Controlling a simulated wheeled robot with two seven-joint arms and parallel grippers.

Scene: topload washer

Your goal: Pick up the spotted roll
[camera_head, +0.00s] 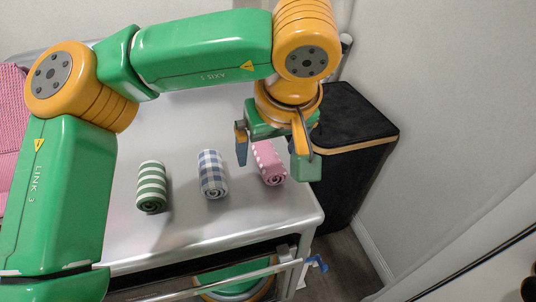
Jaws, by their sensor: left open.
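The spotted roll (268,164) is pink with white dots and lies near the right end of the pale top surface (245,215). My left gripper (270,162) hangs just above it with its two fingers spread apart, one on each side of the roll in the picture. The gripper body hides the roll's far end. I cannot tell whether a finger touches the roll. My right gripper is not in view.
A blue checked roll (213,174) lies just left of the spotted roll, and a green striped roll (151,186) lies further left. A black box with a wooden edge (350,115) stands at the right by the wall. The surface's front is clear.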

